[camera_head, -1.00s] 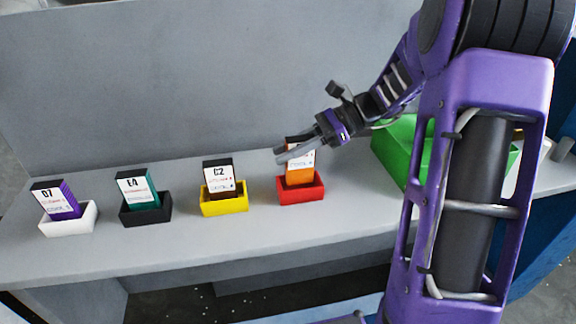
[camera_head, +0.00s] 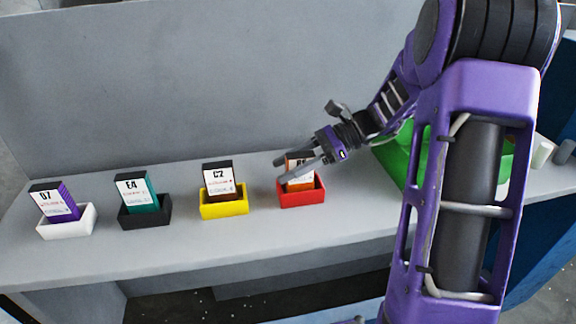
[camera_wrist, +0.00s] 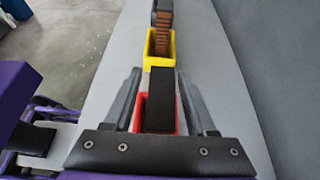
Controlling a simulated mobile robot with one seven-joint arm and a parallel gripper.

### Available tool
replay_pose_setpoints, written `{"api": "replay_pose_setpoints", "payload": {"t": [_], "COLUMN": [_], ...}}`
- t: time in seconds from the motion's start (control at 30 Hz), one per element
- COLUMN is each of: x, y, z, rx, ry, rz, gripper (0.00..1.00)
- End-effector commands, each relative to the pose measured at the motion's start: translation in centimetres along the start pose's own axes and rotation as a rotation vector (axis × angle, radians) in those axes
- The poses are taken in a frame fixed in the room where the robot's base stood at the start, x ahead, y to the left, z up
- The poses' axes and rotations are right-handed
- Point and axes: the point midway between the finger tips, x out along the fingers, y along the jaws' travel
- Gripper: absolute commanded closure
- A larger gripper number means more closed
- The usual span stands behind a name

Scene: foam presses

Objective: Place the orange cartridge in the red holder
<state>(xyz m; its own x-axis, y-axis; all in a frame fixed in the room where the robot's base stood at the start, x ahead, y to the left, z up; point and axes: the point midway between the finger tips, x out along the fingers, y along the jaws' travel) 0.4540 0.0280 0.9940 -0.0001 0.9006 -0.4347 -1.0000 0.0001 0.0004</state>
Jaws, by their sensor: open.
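The orange cartridge (camera_head: 300,183) stands in the red holder (camera_head: 302,198), with its black top and part of its label showing above the rim. My gripper (camera_head: 279,170) is open at the cartridge's upper part, with one finger passing in front of it. In the wrist view, the cartridge's black top (camera_wrist: 160,98) lies between the two spread fingers (camera_wrist: 158,75). A strip of the red holder (camera_wrist: 140,112) shows beside it. The fingers and the cartridge itself hide most of the holder's inside.
To the left stand a yellow holder (camera_head: 224,205) with a brown cartridge, a black holder (camera_head: 146,212) with a teal one and a white holder (camera_head: 67,222) with a purple one. A green bin (camera_head: 393,160) is partly behind my arm. A grey wall rises behind the bench.

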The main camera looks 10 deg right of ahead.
Motion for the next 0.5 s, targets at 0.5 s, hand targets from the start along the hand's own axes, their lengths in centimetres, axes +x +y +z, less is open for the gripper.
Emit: {"api": "replay_pose_setpoints", "payload": {"t": [0.5], "x": [-8.1], "y": [-0.1], "z": [0.4], "rx": [0.000], "ry": [0.001], "rz": [-0.004], "gripper": [0.43]}}
